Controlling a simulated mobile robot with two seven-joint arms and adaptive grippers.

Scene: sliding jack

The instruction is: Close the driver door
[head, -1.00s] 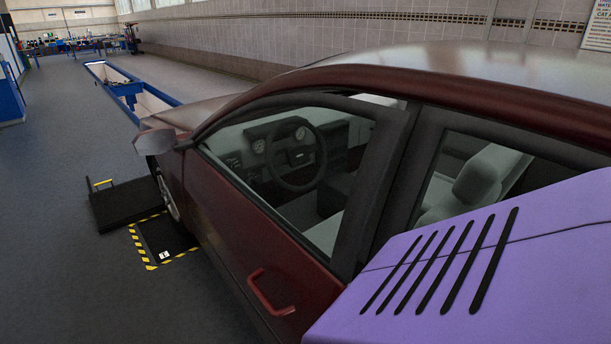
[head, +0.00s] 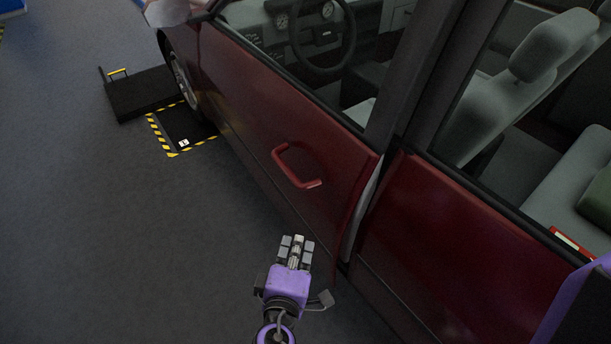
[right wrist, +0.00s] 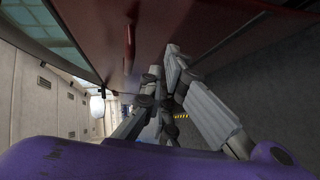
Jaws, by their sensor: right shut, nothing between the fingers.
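The driver door (head: 275,115) is the dark red front door of the car. In the head view its rear edge stands slightly out from the body, with a pale strip of door frame showing in the gap. Its red handle (head: 298,168) is on the outer panel. My right gripper (head: 296,243) is shut and empty, outside the car, below the handle in the picture and apart from it. In the right wrist view the gripper fingers (right wrist: 165,95) are beside the door panel (right wrist: 200,25), and the red handle (right wrist: 129,48) shows to their left. My left gripper is out of view.
The dark red rear door (head: 450,250) is right of the driver door. A black ramp or plate (head: 150,92) and a striped floor marking (head: 160,140) are by the front wheel (head: 182,78). The grey floor (head: 120,240) left of the car is clear.

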